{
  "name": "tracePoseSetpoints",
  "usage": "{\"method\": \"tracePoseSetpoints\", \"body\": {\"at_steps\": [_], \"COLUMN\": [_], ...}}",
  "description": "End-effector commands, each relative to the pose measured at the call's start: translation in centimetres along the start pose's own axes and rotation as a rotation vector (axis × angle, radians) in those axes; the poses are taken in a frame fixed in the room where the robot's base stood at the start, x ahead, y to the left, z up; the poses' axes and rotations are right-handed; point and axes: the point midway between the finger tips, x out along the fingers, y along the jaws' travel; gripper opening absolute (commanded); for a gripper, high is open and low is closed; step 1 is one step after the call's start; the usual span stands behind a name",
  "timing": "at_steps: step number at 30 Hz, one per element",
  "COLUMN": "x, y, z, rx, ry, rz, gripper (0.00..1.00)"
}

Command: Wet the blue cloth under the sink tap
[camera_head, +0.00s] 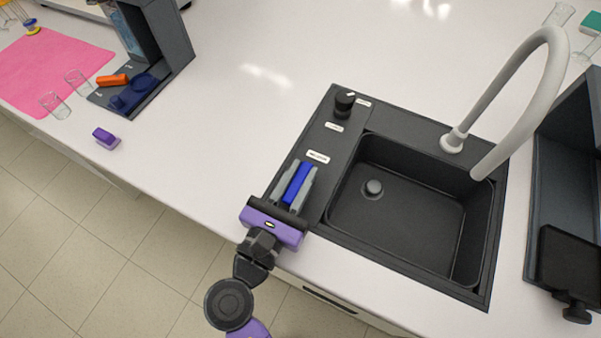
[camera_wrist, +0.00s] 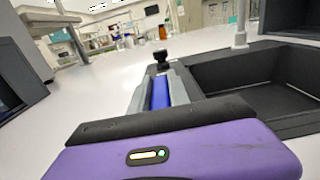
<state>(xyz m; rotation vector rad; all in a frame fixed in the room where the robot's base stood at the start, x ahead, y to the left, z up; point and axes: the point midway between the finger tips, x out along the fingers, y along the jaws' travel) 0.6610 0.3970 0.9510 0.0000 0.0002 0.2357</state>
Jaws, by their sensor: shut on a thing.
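My gripper (camera_head: 296,185) is at the left front edge of the sink surround and its two grey fingers are shut on the blue cloth (camera_head: 298,183). The cloth shows as a blue strip between the fingers, also in the wrist view (camera_wrist: 160,92). The black sink (camera_head: 410,205) has a basin to the right of my gripper, with a round drain in it. The white sink tap (camera_head: 548,95) arches from the back rim and its spout end hangs over the right side of the basin. No water stream is visible. A black knob (camera_head: 344,104) stands at the surround's back left corner.
A black device (camera_head: 570,190) stands right of the sink. At the left are a dark stand (camera_head: 165,40), a pink mat (camera_head: 50,65), glass beakers (camera_head: 55,105), an orange block (camera_head: 113,80) and a purple block (camera_head: 106,138). The white counter (camera_head: 225,110) between is clear.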

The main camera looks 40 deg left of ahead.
Motion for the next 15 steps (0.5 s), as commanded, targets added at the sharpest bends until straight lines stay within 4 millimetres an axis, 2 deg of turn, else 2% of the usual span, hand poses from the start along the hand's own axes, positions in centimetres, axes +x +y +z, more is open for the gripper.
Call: {"method": "tracePoseSetpoints", "body": {"at_steps": [7, 15], "x": [0.03, 0.12], "y": [0.22, 0.62], "z": [0.04, -0.03], "rx": [0.001, 0.0], "ry": [0.002, 0.003], "rz": [-0.03, -0.203], "gripper": [0.0, 0.0]}}
